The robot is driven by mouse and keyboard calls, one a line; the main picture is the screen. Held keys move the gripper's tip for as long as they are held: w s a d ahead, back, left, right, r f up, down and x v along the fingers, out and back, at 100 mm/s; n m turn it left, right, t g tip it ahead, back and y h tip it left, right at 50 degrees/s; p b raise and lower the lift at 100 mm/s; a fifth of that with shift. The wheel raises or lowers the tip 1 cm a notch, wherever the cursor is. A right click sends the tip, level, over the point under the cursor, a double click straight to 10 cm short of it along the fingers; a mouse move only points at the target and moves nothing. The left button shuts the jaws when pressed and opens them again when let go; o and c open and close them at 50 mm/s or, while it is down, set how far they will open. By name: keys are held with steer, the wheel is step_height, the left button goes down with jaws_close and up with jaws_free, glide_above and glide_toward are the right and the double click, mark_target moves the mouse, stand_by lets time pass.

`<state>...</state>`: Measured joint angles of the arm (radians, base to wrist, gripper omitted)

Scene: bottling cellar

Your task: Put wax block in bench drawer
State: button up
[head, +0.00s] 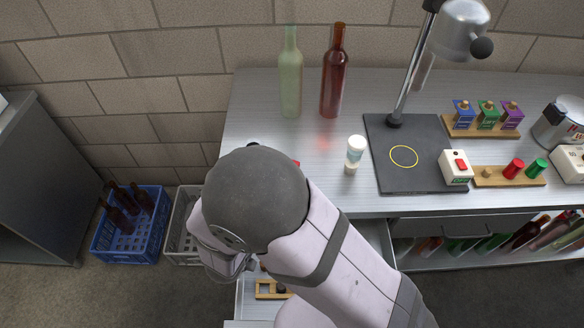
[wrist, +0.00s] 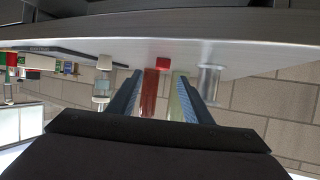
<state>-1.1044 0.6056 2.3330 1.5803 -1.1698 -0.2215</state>
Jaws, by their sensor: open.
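A small red block, which looks like the wax block, lies on the bench top; only a sliver of it (head: 297,163) shows past my arm in the head view. In the wrist view the red block (wrist: 162,63) lies beyond my fingertips, slightly right of the middle of the gap. My gripper (wrist: 158,76) is open and empty, its fingers apart and not touching the block. In the head view my arm hides the gripper. What looks like the bench drawer (head: 246,303) is pulled out below the bench front, largely covered by my arm; a wooden frame (head: 260,294) lies in it.
A green bottle (head: 290,78) and a red bottle (head: 333,80) stand at the back of the bench. A white-capped jar (head: 355,153) stands right of my arm, beside a dark lamp base (head: 390,172). A blue crate (head: 128,240) holds bottles on the floor.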

steer(key=shift+a+p+x, duration=0.1)
steer(key=shift+p+x, duration=0.3)
steer(key=shift+x, duration=1.4)
steer(key=shift+a+p+x, duration=0.15)
steer(key=shift+p+x, duration=0.2)
steer(key=shift+x, duration=1.45)
steer(key=shift+w, duration=0.1)
jaws_close()
